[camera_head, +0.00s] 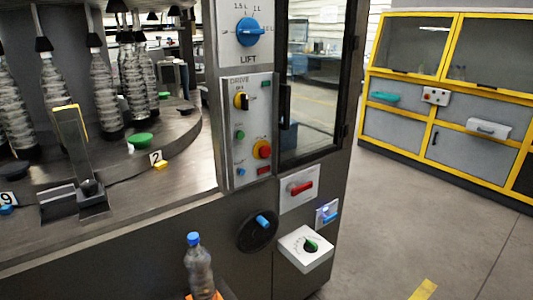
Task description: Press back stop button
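A small green button (240,135), a small blue button (241,172) and a black-and-yellow rotary switch (241,101) share this panel. A red rectangular part (264,171) is at its lower right. Neither of my grippers shows in the head view.
A LIFT panel with a blue knob (250,32) is above. Below are a red handle (300,187), a blue-handled wheel (258,231) and a white dial box (305,248). A blue-capped bottle (199,267) stands in front. Open floor (425,215) lies right, before yellow-framed cabinets (440,100).

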